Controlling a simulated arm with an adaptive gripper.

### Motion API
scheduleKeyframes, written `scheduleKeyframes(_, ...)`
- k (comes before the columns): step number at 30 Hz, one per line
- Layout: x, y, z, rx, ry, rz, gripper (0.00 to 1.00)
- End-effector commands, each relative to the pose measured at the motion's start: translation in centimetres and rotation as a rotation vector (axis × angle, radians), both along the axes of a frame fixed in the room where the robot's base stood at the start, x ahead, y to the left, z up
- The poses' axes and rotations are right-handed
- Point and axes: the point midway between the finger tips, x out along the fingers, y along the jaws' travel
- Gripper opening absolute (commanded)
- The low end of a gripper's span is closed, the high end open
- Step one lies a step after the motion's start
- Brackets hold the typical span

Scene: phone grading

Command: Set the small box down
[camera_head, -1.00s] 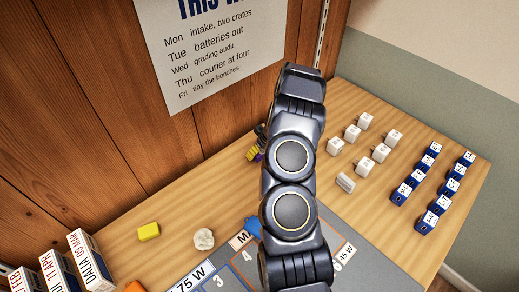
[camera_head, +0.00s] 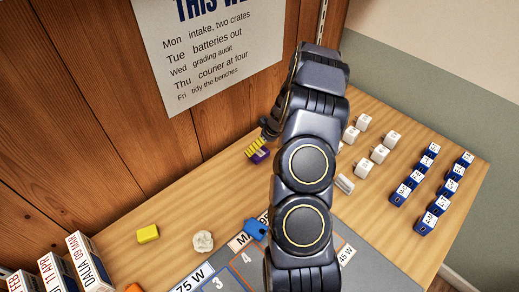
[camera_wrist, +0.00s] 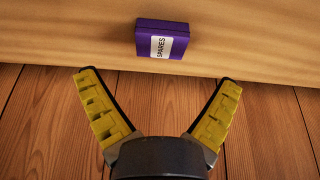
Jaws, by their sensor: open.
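The small box is purple with a white "SPARES" label. In the wrist view the small box (camera_wrist: 176,38) rests on the light wood bench top, ahead of my fingertips and clear of them. In the head view the small box (camera_head: 262,157) is near the back wall, partly hidden by my yellow fingers. My gripper (camera_wrist: 160,78) is open, with its two yellow fingers spread and nothing between them. In the head view my gripper (camera_head: 254,148) is beside the box, near the wood wall.
White cubes (camera_head: 363,122) and blue blocks (camera_head: 451,184) stand in rows at the right. A yellow block (camera_head: 148,233), a crumpled white piece (camera_head: 203,241) and a blue piece (camera_head: 255,229) lie in front. Labelled boxes (camera_head: 89,262) stand front left. A grey mat (camera_head: 355,265) lies in front.

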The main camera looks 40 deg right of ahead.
Motion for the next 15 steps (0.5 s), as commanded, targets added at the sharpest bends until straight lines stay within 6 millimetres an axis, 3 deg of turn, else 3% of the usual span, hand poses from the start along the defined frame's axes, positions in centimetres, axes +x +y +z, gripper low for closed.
scheduleKeyframes(3,-0.8,-0.2,2.4,-0.005,-0.004,-0.002,0.93)
scheduleKeyframes(9,-1.9,0.0,4.8,0.000,-0.001,0.001,0.93)
scheduleKeyframes(15,-2.4,0.1,5.7,0.002,0.002,0.001,0.93)
